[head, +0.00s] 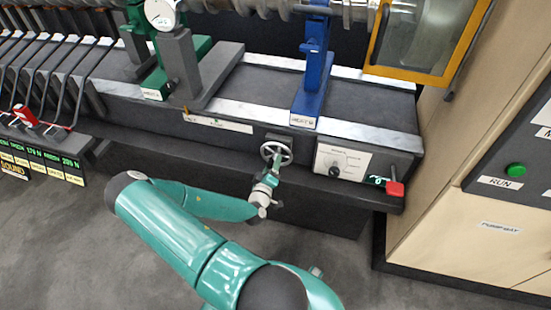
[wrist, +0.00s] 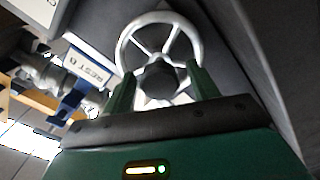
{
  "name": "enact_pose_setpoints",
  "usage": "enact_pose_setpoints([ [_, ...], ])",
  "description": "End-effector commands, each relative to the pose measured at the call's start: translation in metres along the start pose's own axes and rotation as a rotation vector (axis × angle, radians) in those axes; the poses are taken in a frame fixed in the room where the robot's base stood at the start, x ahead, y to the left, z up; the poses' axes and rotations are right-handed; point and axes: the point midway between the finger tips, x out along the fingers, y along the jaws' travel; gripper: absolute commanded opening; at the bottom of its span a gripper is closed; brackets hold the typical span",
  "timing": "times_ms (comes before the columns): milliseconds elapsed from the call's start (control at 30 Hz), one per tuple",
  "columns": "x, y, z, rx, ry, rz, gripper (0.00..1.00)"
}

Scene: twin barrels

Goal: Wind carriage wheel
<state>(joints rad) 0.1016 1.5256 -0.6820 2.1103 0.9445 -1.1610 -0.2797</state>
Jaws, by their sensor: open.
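The carriage wheel (head: 276,152) is a small light-grey spoked handwheel on the front of the machine bed. In the wrist view the wheel (wrist: 158,16) fills the upper middle, with a dark hub. My gripper (head: 271,174) is just in front of and below the wheel in the head view. In the wrist view the two green fingers of my gripper (wrist: 160,70) stand apart, one on either side of the hub, overlapping the lower rim. Whether they touch the rim I cannot tell.
A dial plate (head: 341,160) and a red-knobbed lever (head: 395,188) sit right of the wheel. The blue rest (head: 312,75) stands on the bed above. A cabinet with a green RUN button (head: 516,170) is at right. Levers, one red-handled (head: 25,115), are at left. Floor in front is clear.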

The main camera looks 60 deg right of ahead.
Motion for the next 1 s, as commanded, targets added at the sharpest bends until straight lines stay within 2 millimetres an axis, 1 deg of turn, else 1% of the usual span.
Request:
enact_pose_setpoints([
  [400, -0.039, 0.0, 0.0, -0.001, 0.0, -0.001, 0.59],
  [600, -0.054, 0.0, 0.0, -0.001, 0.0, 0.0, 0.59],
  [1000, -0.056, 0.0, 0.0, 0.0, -0.001, 0.0, 0.59],
])
